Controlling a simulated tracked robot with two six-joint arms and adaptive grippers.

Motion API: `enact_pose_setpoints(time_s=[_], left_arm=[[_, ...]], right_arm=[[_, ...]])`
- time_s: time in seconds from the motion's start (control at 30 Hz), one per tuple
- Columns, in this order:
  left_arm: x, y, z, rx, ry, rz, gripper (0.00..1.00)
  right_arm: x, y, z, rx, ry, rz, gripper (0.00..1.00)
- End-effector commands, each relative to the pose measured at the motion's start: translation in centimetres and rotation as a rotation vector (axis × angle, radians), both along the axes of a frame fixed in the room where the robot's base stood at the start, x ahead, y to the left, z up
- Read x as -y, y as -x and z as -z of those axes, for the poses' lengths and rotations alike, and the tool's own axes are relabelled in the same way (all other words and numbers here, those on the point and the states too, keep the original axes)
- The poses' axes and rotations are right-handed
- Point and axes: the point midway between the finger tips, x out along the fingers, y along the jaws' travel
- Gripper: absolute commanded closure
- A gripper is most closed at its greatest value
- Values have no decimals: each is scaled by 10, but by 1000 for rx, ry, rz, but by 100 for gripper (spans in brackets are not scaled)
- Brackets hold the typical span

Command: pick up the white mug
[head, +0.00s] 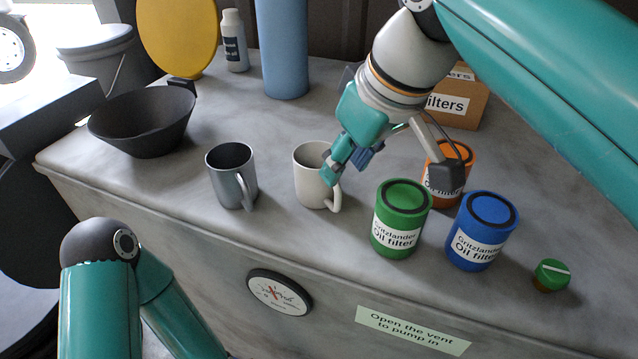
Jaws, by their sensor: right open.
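The white mug (309,180) stands upright on the grey worktop near the middle of the head view, its handle toward the right front. My right gripper (388,172) is open above the worktop. One finger is at the mug's right rim by the handle, overlapping it in the picture; I cannot tell whether it touches. The other finger is to the right, in front of the orange oil filter. Of my left arm, only links show at the lower left; its gripper is not in view.
A grey metal mug (229,180) stands left of the white mug. Green (398,222), blue (480,236) and orange (462,156) oil filters stand to the right. A black bowl (142,125), blue cylinder (283,50) and filter box (462,108) are farther back. The worktop's front edge is near.

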Motion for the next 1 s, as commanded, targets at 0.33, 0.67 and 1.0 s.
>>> enact_pose_setpoints(time_s=[0.33,0.67,1.0], left_arm=[[0,0,5,1,0,0,60],[0,0,5,1,0,0,60],[0,0,5,1,0,0,60]], right_arm=[[-10,-11,38,0,0,0,60],[-14,-16,75,-3,1,0,60],[-18,-20,89,0,0,-1,60]])
